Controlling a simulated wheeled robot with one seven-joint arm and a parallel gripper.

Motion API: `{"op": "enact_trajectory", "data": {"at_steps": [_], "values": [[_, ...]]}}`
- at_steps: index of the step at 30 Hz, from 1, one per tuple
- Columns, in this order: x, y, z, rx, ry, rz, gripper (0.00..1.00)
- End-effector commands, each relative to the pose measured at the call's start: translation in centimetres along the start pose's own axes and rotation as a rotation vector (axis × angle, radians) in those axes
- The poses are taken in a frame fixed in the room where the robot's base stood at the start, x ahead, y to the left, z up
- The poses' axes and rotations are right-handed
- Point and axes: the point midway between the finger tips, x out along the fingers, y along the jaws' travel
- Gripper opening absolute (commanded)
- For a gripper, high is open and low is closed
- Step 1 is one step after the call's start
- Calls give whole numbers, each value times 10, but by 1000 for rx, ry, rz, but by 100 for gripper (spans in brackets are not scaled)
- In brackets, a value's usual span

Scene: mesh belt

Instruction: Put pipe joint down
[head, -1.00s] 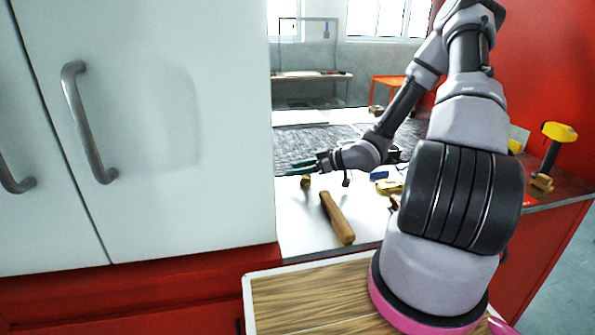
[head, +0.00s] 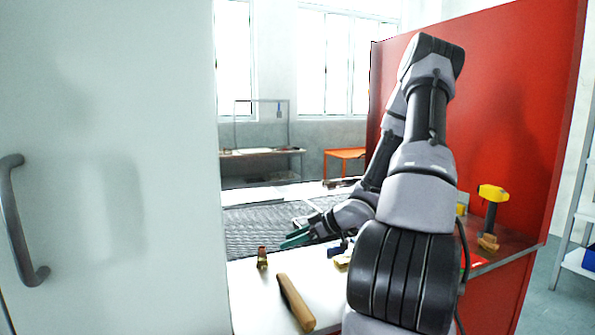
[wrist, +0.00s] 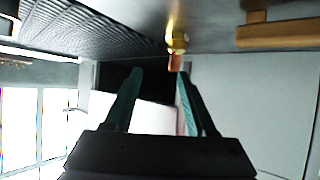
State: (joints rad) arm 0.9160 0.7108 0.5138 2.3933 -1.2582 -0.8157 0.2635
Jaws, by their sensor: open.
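The pipe joint (head: 262,258), a small brass piece with a copper-coloured end, stands upright on the white worktop near its left part, close to the mesh belt. My gripper (head: 291,237), with teal fingers, is open just right of the joint and a little higher in the head view. In the wrist view the joint (wrist: 177,42) appears beyond the tips of my open gripper (wrist: 158,75), near the right finger. Nothing is held between the fingers. I cannot tell for certain whether the right fingertip touches the joint.
The dark mesh belt (head: 262,228) lies behind the worktop (head: 255,298). A wooden handle (head: 296,303) lies in front of the joint. A yellow-headed hammer (head: 492,193) stands at the right. A white cabinet door (head: 120,150) fills the left. Small blue and yellow items lie near my wrist.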

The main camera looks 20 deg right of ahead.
Motion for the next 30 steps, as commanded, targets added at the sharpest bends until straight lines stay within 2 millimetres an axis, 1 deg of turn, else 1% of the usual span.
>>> {"op": "enact_trajectory", "data": {"at_steps": [2,4,7,9,11,12,14,15,17,18,20,21,23,24,26,27,29,30], "values": [[-8,17,-6,-3,-121,84,56],[-20,34,-12,11,-230,179,56],[-45,53,-27,46,-358,324,56],[-66,60,-43,82,-425,428,56],[-85,63,-58,118,-468,513,56],[-97,62,-70,147,-489,567,56],[-117,57,-87,197,-510,644,56],[-129,52,-98,236,-517,691,56],[-147,40,-116,300,-517,753,56],[-158,31,-126,346,-511,788,56],[-174,13,-142,423,-493,828,56],[-183,0,-152,477,-477,846,56],[-195,-23,-165,562,-447,859,56],[-202,-40,-173,622,-423,857,56],[-210,-67,-184,711,-385,838,56],[-215,-85,-191,767,-360,816,56],[-220,-110,-200,847,-325,774,56],[-222,-127,-205,891,-304,741,56]]}}
